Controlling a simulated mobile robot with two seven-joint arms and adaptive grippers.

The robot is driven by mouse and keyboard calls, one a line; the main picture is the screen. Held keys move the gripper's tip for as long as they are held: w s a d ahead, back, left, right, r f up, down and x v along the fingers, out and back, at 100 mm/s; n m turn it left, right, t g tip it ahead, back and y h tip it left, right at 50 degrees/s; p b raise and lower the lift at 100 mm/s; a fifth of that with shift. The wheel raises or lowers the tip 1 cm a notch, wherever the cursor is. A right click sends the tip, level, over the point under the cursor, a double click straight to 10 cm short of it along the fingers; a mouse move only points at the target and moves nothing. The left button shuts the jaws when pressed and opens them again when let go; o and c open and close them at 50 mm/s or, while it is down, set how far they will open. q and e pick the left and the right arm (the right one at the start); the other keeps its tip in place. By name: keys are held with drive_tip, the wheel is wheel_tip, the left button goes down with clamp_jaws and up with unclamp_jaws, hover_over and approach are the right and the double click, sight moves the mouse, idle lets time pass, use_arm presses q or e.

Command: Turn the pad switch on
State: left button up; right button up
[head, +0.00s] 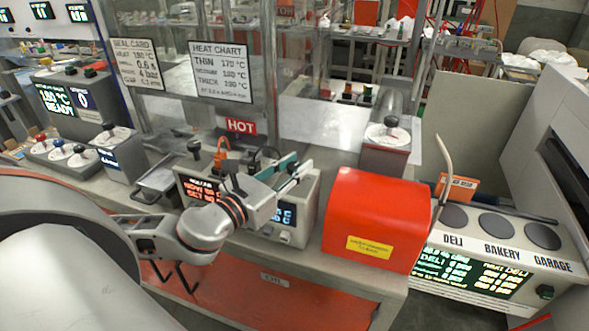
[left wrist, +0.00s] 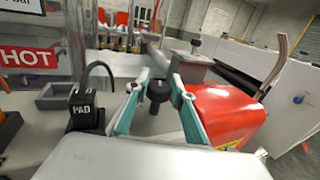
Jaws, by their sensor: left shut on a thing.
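My left gripper (head: 293,172) reaches over the white control box (head: 306,206) on the bench. In the left wrist view its teal fingers (left wrist: 160,88) stand on both sides of a black round knob (left wrist: 157,97), shut on it. A black block labelled PAD (left wrist: 86,117), with a black cable, stands left of the knob. I take the knob for the pad switch, but no label on it is readable. In the head view my gripper and arm hide the knob and part of the box. Whether the switch is on or off cannot be told. My right gripper is out of view.
A red housing (head: 376,215) stands close right of the control box. A red HOT sign (head: 240,126) and a glass panel are behind. A DELI, BAKERY, GARAGE panel (head: 505,258) is at the far right.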

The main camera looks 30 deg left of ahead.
use_arm(q)
drive_tip(key=shift+f+m+h, duration=0.2)
drive_tip(key=shift+m+h, duration=0.1)
drive_tip(key=shift+h, duration=0.4)
drive_tip(key=shift+m+g+h+b, duration=0.3)
drive_tip(key=shift+m+h+b, duration=0.1)
drive_tip(key=shift+h+b, duration=0.2)
drive_tip(key=shift+r+m+h, duration=0.1)
drive_tip(key=shift+m+h, duration=0.2)
drive_tip(key=shift+h, duration=0.1)
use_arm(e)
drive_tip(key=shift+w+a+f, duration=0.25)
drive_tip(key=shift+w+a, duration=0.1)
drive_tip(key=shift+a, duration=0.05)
use_arm(q)
drive_tip(key=o, duration=1.1)
drive_tip(key=shift+r, duration=0.1)
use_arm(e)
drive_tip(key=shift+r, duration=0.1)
